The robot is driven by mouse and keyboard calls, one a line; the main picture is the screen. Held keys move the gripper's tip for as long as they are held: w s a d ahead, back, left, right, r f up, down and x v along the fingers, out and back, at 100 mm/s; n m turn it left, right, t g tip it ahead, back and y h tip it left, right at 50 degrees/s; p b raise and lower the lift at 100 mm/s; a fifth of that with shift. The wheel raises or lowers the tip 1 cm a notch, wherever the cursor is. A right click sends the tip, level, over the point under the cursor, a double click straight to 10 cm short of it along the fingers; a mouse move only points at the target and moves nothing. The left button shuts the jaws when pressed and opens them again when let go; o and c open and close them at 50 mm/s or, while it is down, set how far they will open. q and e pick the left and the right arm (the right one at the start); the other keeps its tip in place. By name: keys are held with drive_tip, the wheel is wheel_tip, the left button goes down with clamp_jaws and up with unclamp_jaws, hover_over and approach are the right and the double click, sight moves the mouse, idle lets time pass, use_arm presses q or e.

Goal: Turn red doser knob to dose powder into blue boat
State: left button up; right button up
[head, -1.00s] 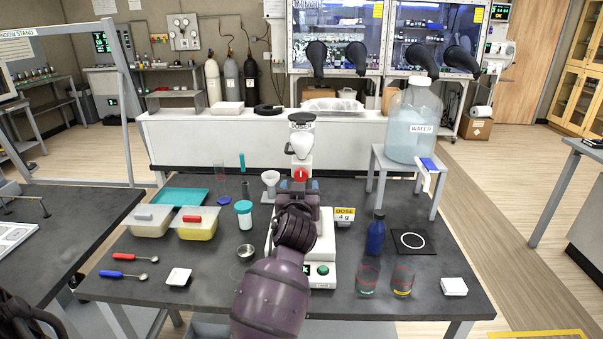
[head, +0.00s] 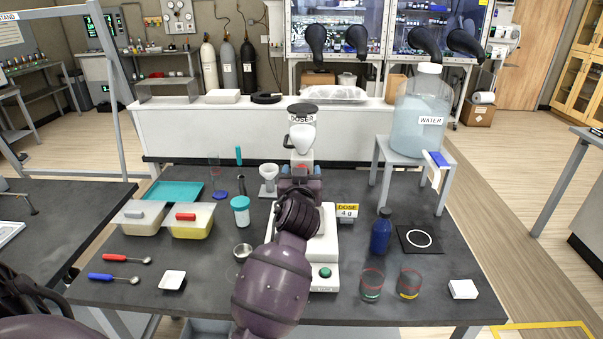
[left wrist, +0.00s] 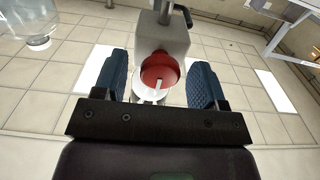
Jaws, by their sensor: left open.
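The white doser (head: 302,137) with a black cap stands at the middle of the table. Its red knob (head: 301,168) is mostly hidden behind my gripper. In the left wrist view the red knob (left wrist: 160,69) with a white pointer mark shows between the two blue fingers, with a gap on each side. My left gripper (head: 300,184) is open around the knob; it also shows in the left wrist view (left wrist: 157,78). I cannot make out a blue boat; my arm covers much of the doser's base. My right gripper is not in view.
A yellow "DOSE 4 g" sign (head: 347,210) stands right of the doser. A blue bottle (head: 381,232) and two glasses (head: 372,285) are right.

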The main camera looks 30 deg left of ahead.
use_arm(q)
drive_tip(key=c, duration=0.9)
drive_tip(key=shift+m, duration=4.4)
